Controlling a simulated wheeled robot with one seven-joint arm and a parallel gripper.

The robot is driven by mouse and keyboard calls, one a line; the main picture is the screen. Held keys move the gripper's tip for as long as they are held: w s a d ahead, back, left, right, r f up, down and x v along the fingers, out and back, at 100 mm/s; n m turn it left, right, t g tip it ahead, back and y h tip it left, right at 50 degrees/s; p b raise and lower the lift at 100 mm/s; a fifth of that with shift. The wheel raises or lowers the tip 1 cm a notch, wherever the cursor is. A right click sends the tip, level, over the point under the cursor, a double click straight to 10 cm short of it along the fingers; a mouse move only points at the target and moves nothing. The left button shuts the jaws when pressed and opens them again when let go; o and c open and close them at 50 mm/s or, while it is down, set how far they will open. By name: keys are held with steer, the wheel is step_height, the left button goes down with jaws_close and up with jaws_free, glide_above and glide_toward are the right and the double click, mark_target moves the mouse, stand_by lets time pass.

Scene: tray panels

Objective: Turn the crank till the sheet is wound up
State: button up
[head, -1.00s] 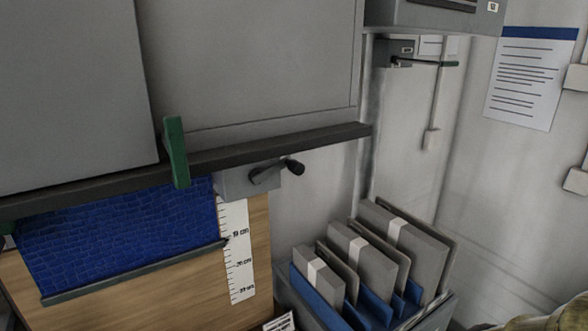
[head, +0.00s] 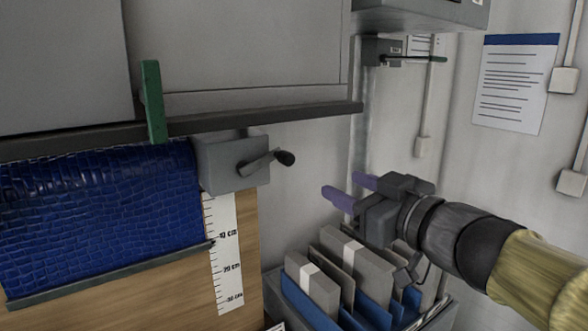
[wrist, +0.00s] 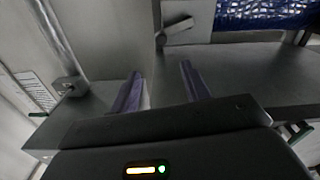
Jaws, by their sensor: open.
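The blue sheet (head: 95,215) hangs partly unrolled at the left of the head view, with a dark bar (head: 110,275) along its lower edge. A scale (head: 226,255) in cm stands beside it. The crank (head: 268,162) has a dark knob and sits on a grey box (head: 232,165) at the sheet's right end. In the wrist view, the crank (wrist: 176,30) shows at top centre and the sheet (wrist: 262,12) at top right. My gripper (head: 350,190) is open and empty, with purple fingers, to the right of and below the crank, apart from it. It also shows in the wrist view (wrist: 160,85).
A grey bin (head: 440,310) with several boxes and blue folders (head: 365,310) stands below my gripper. A grey unit with a green-tipped rod (head: 410,58) is on the back wall.

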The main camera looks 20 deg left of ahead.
mark_target(290, 160)
steer(key=shift+a, duration=0.1)
steer(key=p+x, duration=0.1)
steer(key=x, duration=1.6)
steer(key=shift+w+a+p, duration=0.1)
steer(key=shift+a+p, duration=0.1)
steer(key=shift+p, duration=0.1)
jaws_close()
